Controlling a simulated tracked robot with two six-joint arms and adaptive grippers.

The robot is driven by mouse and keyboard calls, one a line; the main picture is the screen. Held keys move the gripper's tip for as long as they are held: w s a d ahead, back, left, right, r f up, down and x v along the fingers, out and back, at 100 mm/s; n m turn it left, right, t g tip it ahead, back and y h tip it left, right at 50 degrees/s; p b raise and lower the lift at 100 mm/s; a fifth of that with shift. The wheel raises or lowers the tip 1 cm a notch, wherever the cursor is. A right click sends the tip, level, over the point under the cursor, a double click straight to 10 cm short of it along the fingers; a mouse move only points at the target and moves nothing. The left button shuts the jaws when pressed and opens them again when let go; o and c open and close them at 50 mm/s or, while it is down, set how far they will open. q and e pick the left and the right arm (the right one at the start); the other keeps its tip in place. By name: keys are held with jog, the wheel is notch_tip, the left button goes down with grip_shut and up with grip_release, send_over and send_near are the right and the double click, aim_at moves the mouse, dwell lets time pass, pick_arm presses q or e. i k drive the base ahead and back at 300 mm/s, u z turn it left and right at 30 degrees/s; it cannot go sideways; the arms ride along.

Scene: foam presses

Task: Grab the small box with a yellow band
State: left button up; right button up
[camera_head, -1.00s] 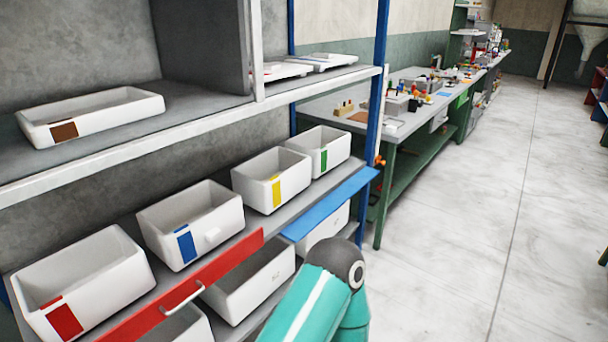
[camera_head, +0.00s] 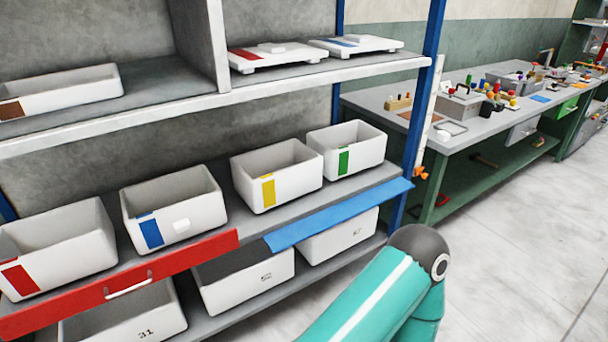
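The small white box with a yellow band (camera_head: 291,188) stands upright on the middle shelf, between the blue-banded box (camera_head: 196,216) and the green-banded box (camera_head: 364,151). Its open top faces up, and the yellow band (camera_head: 267,191) is on its front left. A teal and dark grey link of my own arm shows at the bottom right, in front of and below the shelf. Neither gripper is in view.
A red-banded box (camera_head: 70,255) stands at the left end of the same shelf. A red strip with a handle (camera_head: 128,284) and a blue strip (camera_head: 340,215) run along the shelf front. A blue post (camera_head: 422,100) stands right of the boxes. The floor (camera_head: 510,240) at right is clear.

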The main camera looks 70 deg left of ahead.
aim_at(266, 177)
jog(key=z, duration=0.45)
jog(key=i, duration=0.3)
jog(key=u, duration=1.95)
jog(key=i, duration=0.15)
jog(key=u, duration=1.75)
jog(key=k, duration=0.45)
jog(key=u, duration=0.3)
jog(key=i, duration=1.45)
jog(key=z, duration=0.05)
